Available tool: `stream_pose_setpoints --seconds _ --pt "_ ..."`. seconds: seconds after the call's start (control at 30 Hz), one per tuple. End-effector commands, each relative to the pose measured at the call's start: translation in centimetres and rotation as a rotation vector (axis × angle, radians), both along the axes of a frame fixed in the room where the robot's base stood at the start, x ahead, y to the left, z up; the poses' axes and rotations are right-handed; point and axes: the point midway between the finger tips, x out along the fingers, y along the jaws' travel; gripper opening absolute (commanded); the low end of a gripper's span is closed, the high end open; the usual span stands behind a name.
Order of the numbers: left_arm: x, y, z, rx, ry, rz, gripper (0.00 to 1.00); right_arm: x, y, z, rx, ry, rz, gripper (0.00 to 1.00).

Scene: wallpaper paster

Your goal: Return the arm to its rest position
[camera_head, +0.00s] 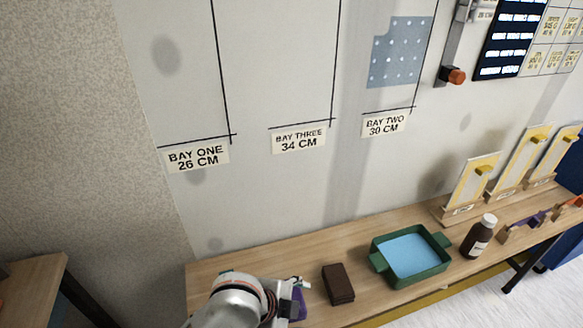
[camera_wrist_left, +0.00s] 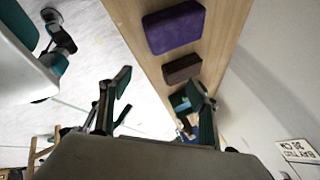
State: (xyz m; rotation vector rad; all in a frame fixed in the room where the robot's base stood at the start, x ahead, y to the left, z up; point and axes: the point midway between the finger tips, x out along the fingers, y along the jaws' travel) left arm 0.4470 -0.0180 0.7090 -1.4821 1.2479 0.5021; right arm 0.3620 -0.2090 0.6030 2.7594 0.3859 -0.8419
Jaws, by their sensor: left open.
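My left arm comes in at the bottom of the head view, and its gripper (camera_head: 293,298) is over the front part of the wooden bench (camera_head: 225,268). In the left wrist view the two fingers of this gripper (camera_wrist_left: 159,80) stand wide apart with nothing between them. A purple block (camera_wrist_left: 175,28) lies on the bench, partly hidden behind the gripper in the head view (camera_head: 299,306). My right gripper is not in view.
A dark brown block (camera_head: 338,284), a green tray with blue inside (camera_head: 376,261) and a brown bottle (camera_head: 478,238) stand along the bench. Sample boards (camera_head: 472,183) stand at the back right. A wall with bay labels (camera_head: 196,157) rises behind. Another table (camera_head: 35,285) is at lower left.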

Motion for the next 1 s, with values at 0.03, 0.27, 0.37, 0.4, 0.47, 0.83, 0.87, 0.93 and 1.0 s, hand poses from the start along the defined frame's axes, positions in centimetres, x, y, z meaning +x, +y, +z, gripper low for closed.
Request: stream_pose_setpoints --seconds 0.03,0.27,0.37,0.4,0.47,0.83,0.87,0.93,1.0 --pt "-0.4 2.1 -0.4 -0.019 0.013 0.104 0.62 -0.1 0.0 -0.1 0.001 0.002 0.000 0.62" --pt "-2.1 15.2 -1.8 -0.013 0.014 0.594 0.62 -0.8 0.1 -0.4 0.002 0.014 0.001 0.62" --pt "-4.0 21.5 -1.9 0.023 -0.004 0.788 0.62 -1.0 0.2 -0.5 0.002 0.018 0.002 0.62" --pt "-4.8 23.7 -1.9 0.037 -0.014 0.850 0.62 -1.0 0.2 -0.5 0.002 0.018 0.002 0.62" --pt "-6.0 26.6 -1.7 0.063 -0.028 0.931 0.62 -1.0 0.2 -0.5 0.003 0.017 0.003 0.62" --pt "-12.0 38.3 0.4 0.181 -0.128 1.236 0.62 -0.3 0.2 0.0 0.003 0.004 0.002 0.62" --pt "-11.5 37.5 -0.1 0.150 -0.124 1.226 0.62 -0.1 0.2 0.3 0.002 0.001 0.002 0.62" --pt "-10.8 36.1 -1.1 0.089 -0.117 1.214 0.62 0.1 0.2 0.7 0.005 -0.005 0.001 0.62" --pt "-10.3 34.7 -2.1 0.027 -0.107 1.205 0.62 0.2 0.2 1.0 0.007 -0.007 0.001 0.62"
